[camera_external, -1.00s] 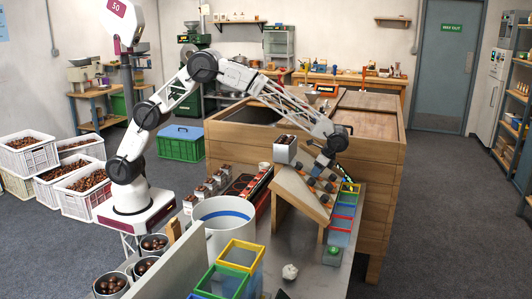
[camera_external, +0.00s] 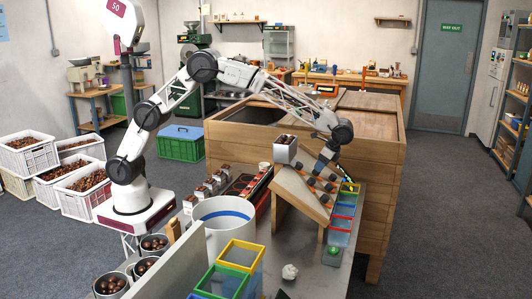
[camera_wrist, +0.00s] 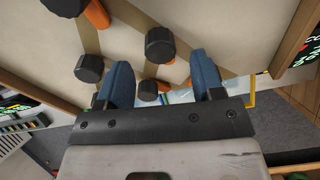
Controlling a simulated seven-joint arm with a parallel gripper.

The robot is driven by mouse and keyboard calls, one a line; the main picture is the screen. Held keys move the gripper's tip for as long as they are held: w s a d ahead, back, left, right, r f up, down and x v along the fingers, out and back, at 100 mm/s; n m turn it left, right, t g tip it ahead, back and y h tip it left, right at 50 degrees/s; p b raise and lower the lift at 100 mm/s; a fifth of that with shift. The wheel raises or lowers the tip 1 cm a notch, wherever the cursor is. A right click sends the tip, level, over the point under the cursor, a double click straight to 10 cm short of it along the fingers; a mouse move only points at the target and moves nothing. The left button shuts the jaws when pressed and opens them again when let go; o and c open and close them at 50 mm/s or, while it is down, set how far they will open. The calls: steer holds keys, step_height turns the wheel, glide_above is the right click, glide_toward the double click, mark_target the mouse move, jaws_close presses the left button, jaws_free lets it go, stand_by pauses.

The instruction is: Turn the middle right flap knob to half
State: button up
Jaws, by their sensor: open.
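The sloped wooden board (camera_external: 290,190) carries several dark knobs in rows; it fills much of the wrist view (camera_wrist: 225,30). There, black knobs with orange flaps show: one upper middle (camera_wrist: 160,45), one at left (camera_wrist: 89,68) and a lower one (camera_wrist: 148,90). I cannot tell for sure which is the middle right flap knob. My gripper (camera_wrist: 160,62) is open, with blue fingers apart and nothing gripped. The upper middle and lower knobs appear between its fingers in the picture; contact cannot be told. In the external view my gripper (camera_external: 326,157) is at the board's upper right side.
Colored open bins (camera_external: 342,210) line the board's right side. A white bucket (camera_external: 222,235) and green and yellow-rimmed bins (camera_external: 240,255) stand in front. A large wooden crate (camera_external: 385,155) stands behind. A small box (camera_external: 285,150) sits atop the board.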

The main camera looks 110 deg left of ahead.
steer(key=v, duration=0.4)
steer(key=shift+s, duration=0.1)
stand_by(0.3)
steer(key=s+d+r+t, duration=0.2)
steer(key=s+d+r, duration=0.2)
steer(key=s+r, duration=0.5)
steer(key=s+d+r+t, duration=0.1)
steer(key=s+d+r, duration=0.3)
steer(key=s+r, duration=0.5)
steer(key=s+d+r+t, duration=0.2)
steer(key=s+d+r, duration=0.3)
steer(key=s, duration=0.6)
steer(key=s+d+r+n+t, duration=0.1)
steer(key=s+d+r, duration=0.1)
steer(key=s, duration=0.7)
steer(key=s+d+r+t, duration=0.1)
steer(key=s+d+t, duration=0.1)
steer(key=s, duration=0.8)
steer(key=s+d+f+t, duration=0.1)
steer(key=s+f, duration=0.2)
steer(key=s, duration=0.6)
steer(key=s+d+f+t, duration=0.2)
steer(key=s+f, duration=0.1)
steer(key=s, duration=0.7)
step_height(320, 180, down, 9)
steer(key=w+g, duration=0.1)
steer(key=g, duration=0.2)
steer(key=shift+w+f+n, duration=0.2)
steer(key=shift+w+n, duration=0.1)
steer(key=shift+w, duration=0.05)
